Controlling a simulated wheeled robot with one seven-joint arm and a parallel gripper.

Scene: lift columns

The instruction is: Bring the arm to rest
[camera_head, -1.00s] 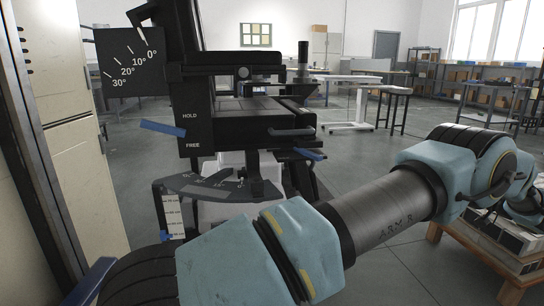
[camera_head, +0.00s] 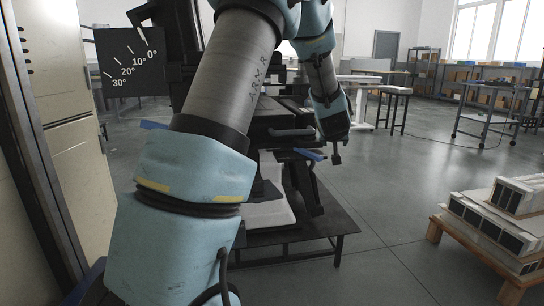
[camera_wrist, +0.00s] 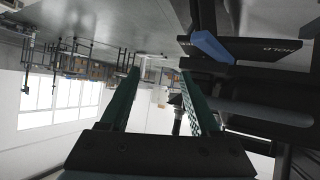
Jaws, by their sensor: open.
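My arm, pale blue with a grey tube marked ARM R, rises from the lower left of the head view and bends over at the top. Its far end hangs down right of the black machine. My gripper (camera_head: 336,157) is at that end, small in the head view, pointing down beside a blue lever. In the wrist view my gripper (camera_wrist: 161,80) shows two green-faced fingers spread apart with nothing between them. The wrist picture is upside down, with floor at the top.
The black lift machine (camera_head: 290,133) with its angle plate (camera_head: 128,66) stands close behind my arm. A blue lever (camera_wrist: 212,46) shows near the right finger. A wooden pallet with white boxes (camera_head: 496,222) is at right. Open floor (camera_head: 390,190) lies between; a tall cabinet (camera_head: 75,150) stands left.

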